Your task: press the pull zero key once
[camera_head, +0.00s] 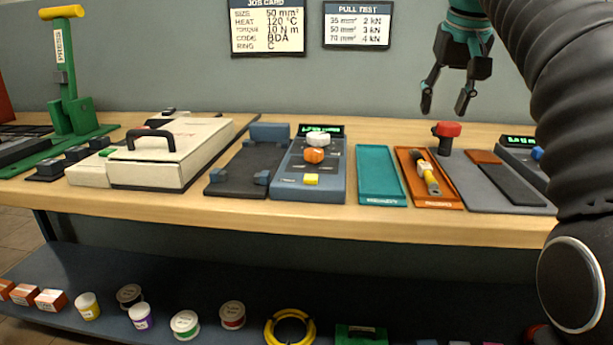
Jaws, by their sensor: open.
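My gripper (446,102) is open and empty, with its fingers pointing down, high over the back of the bench at right. A blue-grey instrument (332,186) with a lit green display (321,131) stands mid-bench, left of and below my gripper in the picture. It carries a white knob, an orange knob (314,155) and a yellow key (311,179). A second instrument with a lit display (520,140) and a blue control (538,154) is partly hidden behind my arm at right. No key label is readable, so I cannot tell which is the pull zero key.
A teal tray (380,168) is empty. An orange tray (410,180) holds a yellow-and-dark cylindrical item. A red-topped post (446,131) stands below my gripper. A cream case (190,150) and green press (75,115) are at left. Bench front is clear.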

